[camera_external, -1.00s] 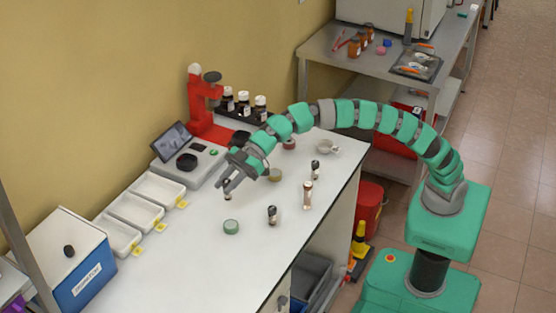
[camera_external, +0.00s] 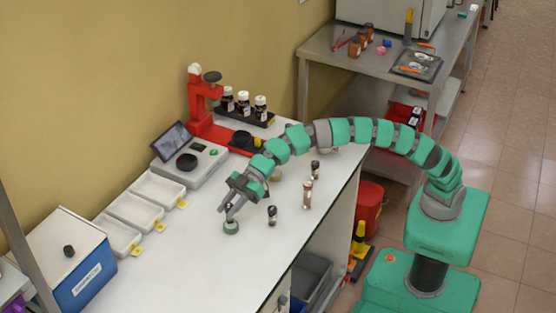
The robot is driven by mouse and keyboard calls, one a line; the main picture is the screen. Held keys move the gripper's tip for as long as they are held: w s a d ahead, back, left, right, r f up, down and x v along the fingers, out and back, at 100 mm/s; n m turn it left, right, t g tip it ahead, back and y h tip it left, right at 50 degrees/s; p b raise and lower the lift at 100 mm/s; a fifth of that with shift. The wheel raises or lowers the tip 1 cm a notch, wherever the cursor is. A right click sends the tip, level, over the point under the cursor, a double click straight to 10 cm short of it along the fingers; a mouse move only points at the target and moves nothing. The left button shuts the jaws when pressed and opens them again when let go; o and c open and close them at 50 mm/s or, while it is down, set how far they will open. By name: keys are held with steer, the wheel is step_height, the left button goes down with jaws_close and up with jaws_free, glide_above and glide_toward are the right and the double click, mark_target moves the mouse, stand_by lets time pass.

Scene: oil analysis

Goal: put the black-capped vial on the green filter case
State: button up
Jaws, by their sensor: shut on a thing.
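The green filter case (camera_external: 231,229) is a small round disc lying on the white bench top. My gripper (camera_external: 229,210) is right above it, pointing down and shut on a small vial (camera_external: 231,218). The vial looks upright, with its base at or just over the top of the case; I cannot tell whether they touch. The fingers hide most of the vial, including its cap.
A dark-capped vial (camera_external: 272,215) stands just right of the case. A tan-capped vial (camera_external: 307,194) and another dark-capped vial (camera_external: 315,170) stand farther right. White trays (camera_external: 136,216) lie to the left. The front bench surface is clear.

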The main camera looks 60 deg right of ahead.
steer(key=shift+f, duration=0.35)
steer(key=shift+f, duration=0.1)
steer(key=o, duration=1)
steer(key=shift+r, duration=0.2)
steer(key=shift+d+r, duration=0.25)
steer(key=shift+d, duration=0.4)
steer(key=p+v, duration=0.2)
steer(key=v, duration=0.8)
steer(key=shift+s+d, duration=0.2)
steer(key=shift+d, duration=0.1)
